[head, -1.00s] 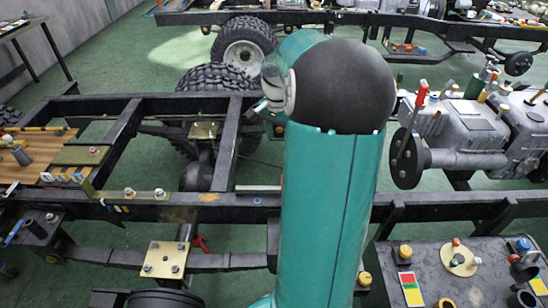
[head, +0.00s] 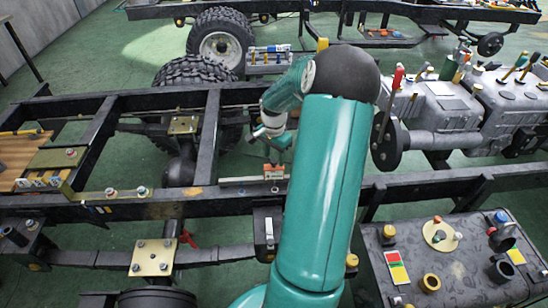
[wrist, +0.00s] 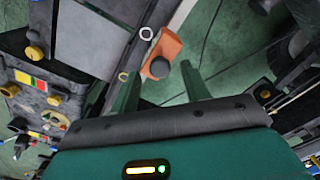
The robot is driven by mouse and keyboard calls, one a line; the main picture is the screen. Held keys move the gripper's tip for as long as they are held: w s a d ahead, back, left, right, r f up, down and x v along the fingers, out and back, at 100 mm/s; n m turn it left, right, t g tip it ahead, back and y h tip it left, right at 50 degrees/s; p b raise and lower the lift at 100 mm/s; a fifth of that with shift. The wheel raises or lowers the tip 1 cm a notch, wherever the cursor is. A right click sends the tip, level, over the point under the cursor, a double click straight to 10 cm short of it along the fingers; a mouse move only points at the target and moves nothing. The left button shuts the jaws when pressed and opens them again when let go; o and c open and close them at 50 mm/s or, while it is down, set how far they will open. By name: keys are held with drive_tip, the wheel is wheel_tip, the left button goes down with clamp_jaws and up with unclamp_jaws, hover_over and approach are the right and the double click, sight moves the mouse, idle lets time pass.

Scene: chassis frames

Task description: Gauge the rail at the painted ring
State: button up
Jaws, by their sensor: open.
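My gripper (head: 272,137) hangs above the near black chassis rail (head: 330,190), left of my upper arm. An orange block (head: 273,172) sits at the rail there, just below the gripper. In the wrist view the orange block (wrist: 166,46) has a dark round knob and lies just beyond my open fingers (wrist: 161,76). The fingers are apart with nothing between them. A white ring (wrist: 146,33) shows beside the block, and a pale yellow ring (wrist: 123,76) shows by the left finger. I cannot tell which is the painted ring. My arm hides part of the rail.
A grey engine (head: 460,110) stands at right behind the rail. A dark bench (head: 400,250) with knobs and a coloured card is at front right. A brass plate (head: 153,257) lies front left. A tyre (head: 196,76) is behind. Green floor shows between the frame members.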

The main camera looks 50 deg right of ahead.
drive_tip(key=shift+f, duration=0.7)
clamp_jaws()
drive_tip(key=w+a, duration=0.8)
drive_tip(key=w, duration=0.1)
unclamp_jaws()
drive_tip(key=shift+r, duration=0.15)
